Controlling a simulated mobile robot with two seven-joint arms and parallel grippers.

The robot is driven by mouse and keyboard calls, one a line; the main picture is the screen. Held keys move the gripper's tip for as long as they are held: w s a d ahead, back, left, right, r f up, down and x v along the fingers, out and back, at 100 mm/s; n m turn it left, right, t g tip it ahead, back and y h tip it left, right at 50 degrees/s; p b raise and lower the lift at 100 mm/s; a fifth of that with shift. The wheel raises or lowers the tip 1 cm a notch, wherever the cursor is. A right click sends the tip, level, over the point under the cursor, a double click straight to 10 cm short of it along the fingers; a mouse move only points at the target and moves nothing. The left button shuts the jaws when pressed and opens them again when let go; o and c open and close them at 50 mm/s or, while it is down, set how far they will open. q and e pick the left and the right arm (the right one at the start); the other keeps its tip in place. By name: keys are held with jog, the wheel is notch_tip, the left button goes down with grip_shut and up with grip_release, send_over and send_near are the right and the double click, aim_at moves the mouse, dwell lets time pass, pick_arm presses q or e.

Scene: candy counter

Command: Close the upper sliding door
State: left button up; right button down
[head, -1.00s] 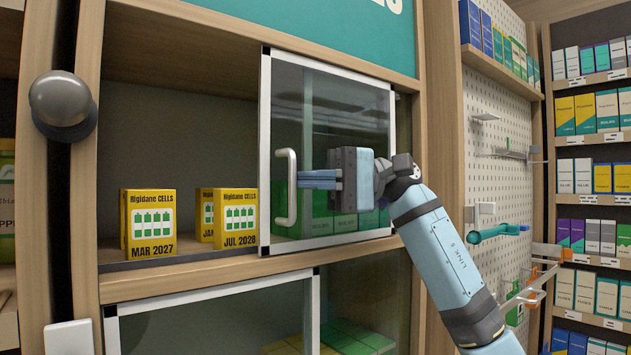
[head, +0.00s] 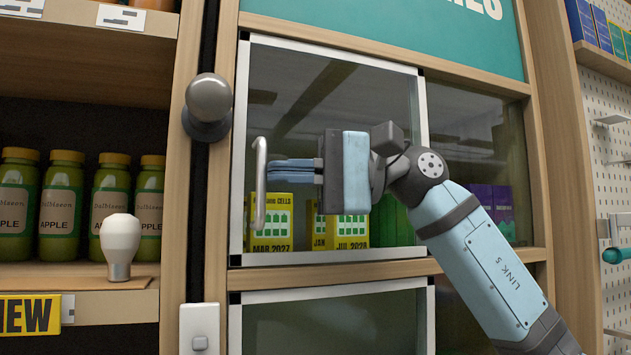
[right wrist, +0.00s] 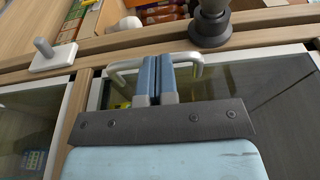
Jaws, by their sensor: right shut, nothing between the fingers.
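The upper sliding door (head: 330,92) is a white-framed glass panel, now at the left end of the upper opening, its left edge against the wooden upright. Its grey bar handle (head: 260,182) is on the left side. My right gripper (head: 268,176) is shut, with its blue fingers at the handle; in the right wrist view the fingers (right wrist: 155,82) lie inside the handle loop (right wrist: 190,60), with nothing visibly between them. Yellow Higidane Cells boxes (head: 271,228) show behind the glass. My left gripper is not in view.
A lower sliding door (head: 330,294) sits below. A grey round knob (head: 208,98) and a white switch plate (head: 200,328) are by the left upright. Apple jars (head: 62,205) and a white bulb (head: 119,240) stand on the left shelf. A pegboard (head: 608,140) is at right.

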jog(key=shift+d, duration=0.15)
jog(key=w+d+b, duration=0.2)
jog(key=d, duration=1.1)
jog(key=shift+d, duration=0.25)
